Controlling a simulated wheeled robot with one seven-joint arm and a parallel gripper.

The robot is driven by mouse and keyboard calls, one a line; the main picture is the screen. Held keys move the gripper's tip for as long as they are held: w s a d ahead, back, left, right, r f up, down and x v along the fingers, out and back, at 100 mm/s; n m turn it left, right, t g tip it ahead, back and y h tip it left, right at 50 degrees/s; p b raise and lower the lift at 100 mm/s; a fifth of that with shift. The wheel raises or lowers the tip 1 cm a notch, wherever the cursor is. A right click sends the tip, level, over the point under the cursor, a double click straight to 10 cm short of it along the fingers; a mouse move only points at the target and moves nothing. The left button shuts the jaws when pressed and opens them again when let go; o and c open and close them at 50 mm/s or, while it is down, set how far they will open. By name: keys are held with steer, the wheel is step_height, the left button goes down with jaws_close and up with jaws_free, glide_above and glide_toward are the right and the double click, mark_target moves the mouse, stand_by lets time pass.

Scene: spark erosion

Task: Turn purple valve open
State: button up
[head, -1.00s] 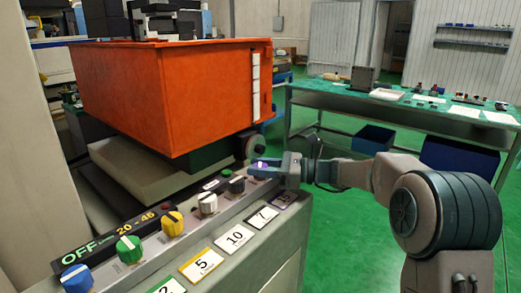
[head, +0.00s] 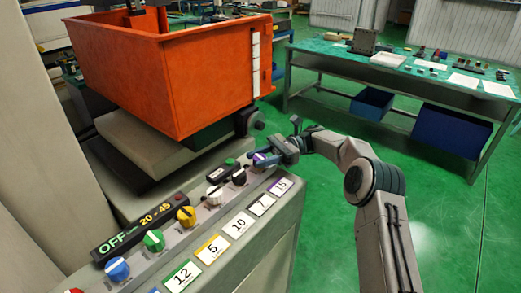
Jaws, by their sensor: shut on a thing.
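The purple valve (head: 260,157) is a small knob at the far right end of the row on the sloped grey control panel (head: 215,222), above the purple-edged label 15 (head: 281,186). My gripper (head: 268,159) is at this knob and shut on it. The fingers and gripper body cover much of the knob, so its exact angle is hard to make out.
Green (head: 154,240), yellow (head: 186,215), white (head: 214,195), dark grey (head: 239,176) and blue (head: 117,269) knobs run along the panel. An orange tank (head: 190,85) stands behind. A green-topped workbench (head: 400,62) is at right; green floor between is clear.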

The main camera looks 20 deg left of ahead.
steer(key=shift+n+g+h+p, duration=0.45)
steer(key=shift+n+g+h, duration=0.05)
steer(key=shift+h, duration=0.1)
steer(key=o, duration=1)
